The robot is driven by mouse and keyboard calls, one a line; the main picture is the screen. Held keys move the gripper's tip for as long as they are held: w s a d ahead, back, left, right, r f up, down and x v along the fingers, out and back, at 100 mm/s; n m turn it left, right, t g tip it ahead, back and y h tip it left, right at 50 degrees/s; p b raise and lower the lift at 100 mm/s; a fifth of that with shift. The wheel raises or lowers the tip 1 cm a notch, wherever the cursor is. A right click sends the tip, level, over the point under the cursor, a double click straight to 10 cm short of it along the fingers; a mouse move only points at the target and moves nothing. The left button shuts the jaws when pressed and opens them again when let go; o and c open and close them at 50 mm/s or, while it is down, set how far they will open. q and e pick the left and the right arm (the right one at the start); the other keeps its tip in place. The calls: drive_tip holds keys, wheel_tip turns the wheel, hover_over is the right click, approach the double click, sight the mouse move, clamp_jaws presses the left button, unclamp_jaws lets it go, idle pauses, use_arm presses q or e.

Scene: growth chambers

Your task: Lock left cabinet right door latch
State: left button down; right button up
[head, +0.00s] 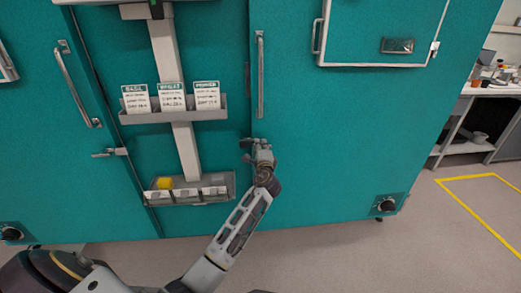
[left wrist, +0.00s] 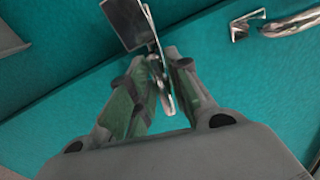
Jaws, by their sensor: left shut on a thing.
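My left gripper (head: 256,149) is at the left edge of the teal door (head: 330,140) on the right side of the head view, below its long vertical handle (head: 260,75). It mostly hides the latch there. In the left wrist view, the fingers of my left gripper (left wrist: 160,85) are closed around a thin metal latch lever (left wrist: 165,100). A dark square plate (left wrist: 127,24) sits just above the fingertips, and the door handle's end (left wrist: 290,24) shows at upper right. My right gripper is not in view.
Another latch (head: 110,153) and handle (head: 75,85) are on the teal door at left. Between the doors hang a card rack (head: 172,116) and a lower tray (head: 215,198) with a yellow item. A white bench (head: 485,90) stands far right; the floor there is clear.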

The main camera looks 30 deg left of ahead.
use_arm(q)
drive_tip(key=shift+f+n+b, duration=0.15)
drive_tip(key=shift+n+b, duration=0.45)
drive_tip(key=shift+n, duration=0.4)
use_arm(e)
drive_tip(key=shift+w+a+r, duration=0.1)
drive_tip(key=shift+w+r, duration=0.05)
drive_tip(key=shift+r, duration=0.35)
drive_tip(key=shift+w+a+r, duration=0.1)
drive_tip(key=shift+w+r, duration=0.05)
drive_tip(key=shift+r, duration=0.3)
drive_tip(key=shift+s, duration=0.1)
use_arm(q)
drive_tip(key=c, duration=1.5)
unclamp_jaws()
drive_tip(key=shift+o, duration=0.3)
drive_tip(key=v, duration=1.2)
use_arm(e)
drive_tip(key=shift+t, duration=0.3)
